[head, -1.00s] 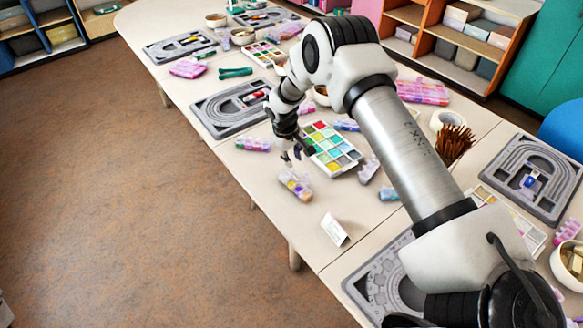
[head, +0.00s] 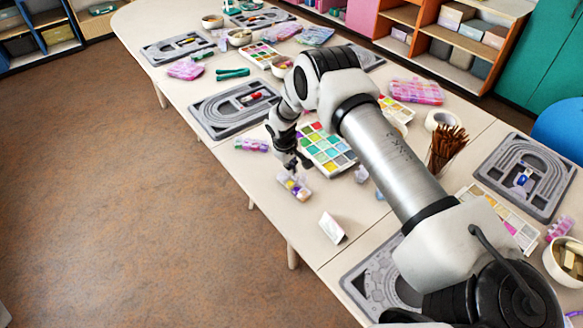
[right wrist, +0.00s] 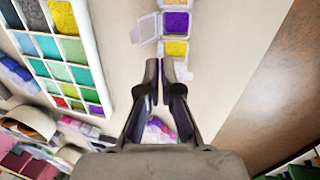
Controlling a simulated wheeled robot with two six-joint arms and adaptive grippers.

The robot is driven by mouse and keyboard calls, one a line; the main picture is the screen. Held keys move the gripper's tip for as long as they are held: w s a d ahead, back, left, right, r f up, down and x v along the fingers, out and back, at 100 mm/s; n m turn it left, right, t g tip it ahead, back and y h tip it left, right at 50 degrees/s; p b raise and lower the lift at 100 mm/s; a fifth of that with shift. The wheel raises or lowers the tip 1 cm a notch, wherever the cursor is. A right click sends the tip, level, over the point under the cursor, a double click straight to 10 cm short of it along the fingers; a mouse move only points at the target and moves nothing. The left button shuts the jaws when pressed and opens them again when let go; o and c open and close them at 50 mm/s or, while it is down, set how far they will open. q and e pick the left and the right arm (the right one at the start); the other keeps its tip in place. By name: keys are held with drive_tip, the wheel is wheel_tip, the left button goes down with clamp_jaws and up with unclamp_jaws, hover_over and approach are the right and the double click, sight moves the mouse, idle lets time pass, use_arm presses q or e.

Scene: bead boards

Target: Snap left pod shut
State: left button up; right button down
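A short strip of clear pods with yellow and purple fill (head: 294,186) lies near the table's left edge in the head view. The strip also shows at the top of the right wrist view (right wrist: 176,22), where a clear lid (right wrist: 145,28) stands open on its left side. My right gripper (head: 293,166) is just above the strip's far end. In the right wrist view its fingertips (right wrist: 160,66) are together, with nothing seen between them, just below the yellow pod. A pale, clear part beside the right fingertip is partly hidden. My left gripper is not in view.
A tray of coloured beads (head: 326,148) lies right of the gripper, close to it. A white folded card (head: 332,229) stands nearer the front. Grey bead boards (head: 232,108) lie farther back. A cup of brown sticks (head: 445,148) stands to the right, behind my arm.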

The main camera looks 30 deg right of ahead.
sight(280, 194)
drive_tip(key=shift+a, duration=0.1)
